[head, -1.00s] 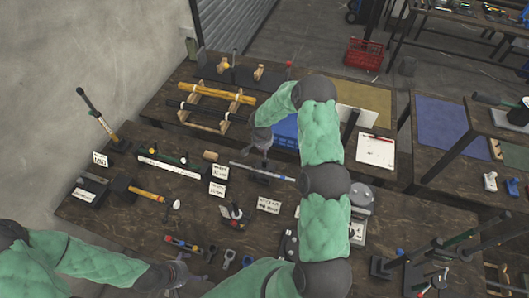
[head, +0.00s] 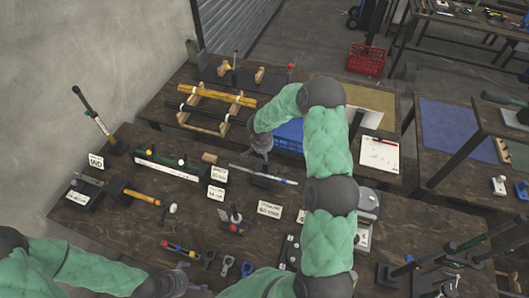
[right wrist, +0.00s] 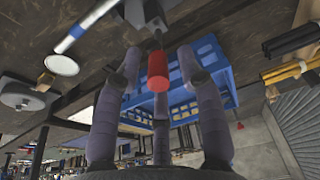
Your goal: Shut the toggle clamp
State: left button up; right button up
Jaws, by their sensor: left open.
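The toggle clamp (head: 260,181) is a small dark fixture on the near bench, with a silver and blue rod (head: 280,180) at it. In the right wrist view its red handle (right wrist: 158,70) stands out from the dark clamp body, between the spread fingers of my right gripper (right wrist: 160,65). That gripper is open, and I cannot tell whether a finger touches the handle. In the head view my right gripper (head: 262,143) is over the clamp and hides the handle. My left gripper (head: 183,280) is open and empty, low at the near edge of the bench.
A blue crate (right wrist: 185,85) lies beyond the clamp. A hammer (head: 142,196) lies left, and a round grey device (head: 368,204) stands right. Racked bars (head: 205,95) lie at the back.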

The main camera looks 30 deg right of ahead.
dwell(0.3)
jog(key=v, duration=1.2)
jog(key=c, duration=0.6)
jog(key=shift+w+d+r+p, duration=0.2)
jog(key=shift+w+d+p, duration=0.1)
jog(key=shift+p, duration=0.15)
grip_shut()
jog(key=w+d+g+y+p, duration=0.2)
jog(key=w+d+p, duration=0.4)
jog(key=d+p, duration=0.15)
jog(key=s+a+f+p, duration=0.2)
jog(key=a+f+p, duration=0.1)
jog(key=f, duration=0.7)
jog(key=shift+s+a+f+p, duration=0.2)
jog(key=shift+f+p, duration=0.1)
jog(key=shift+p, duration=0.5)
